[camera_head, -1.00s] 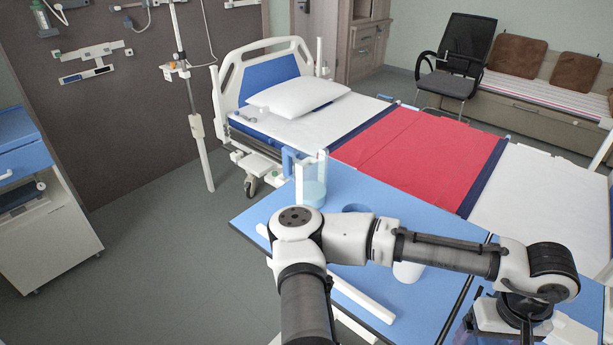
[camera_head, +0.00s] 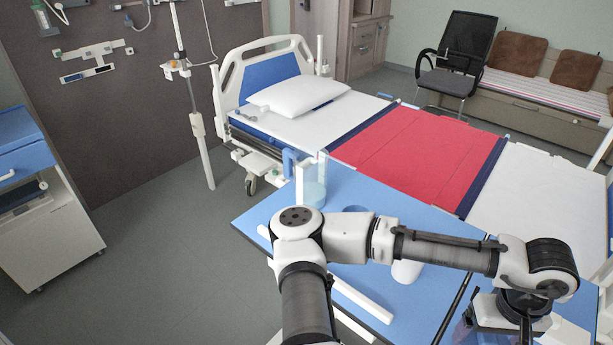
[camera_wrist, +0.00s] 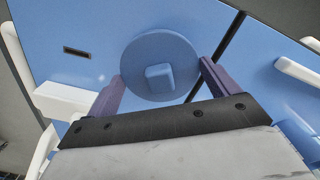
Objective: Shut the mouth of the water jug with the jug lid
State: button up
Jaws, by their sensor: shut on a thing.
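The water jug (camera_head: 313,192) stands upright on the blue table, left of my arm in the head view. It is clear, with bluish water low inside and a blue handle (camera_head: 290,162) on its left. I see no lid on its mouth. The jug lid (camera_wrist: 150,50) is a round blue disc with a square knob, in the wrist view. My gripper (camera_wrist: 160,69) is shut on the lid, one purple finger at each side. In the head view the lid and fingers are hidden or out of frame at the lower right, well apart from the jug.
The blue table (camera_head: 268,212) lies under and behind my arm. A white cup-like thing (camera_head: 406,273) and a dark blue round thing (camera_head: 355,208), both partly hidden, are near my arm. The bed (camera_head: 330,120) stands behind the table. Open floor (camera_head: 150,250) lies to the left.

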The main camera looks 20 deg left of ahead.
jog(key=shift+r+p, duration=0.7)
jog(key=shift+r, duration=0.05)
dwell(0.3)
notch_tip(320, 180, up, 3)
jog(key=p, duration=0.2)
jog(key=shift+p, duration=0.35)
jog(key=shift+r+b, duration=0.3)
jog(key=shift+r, duration=0.65)
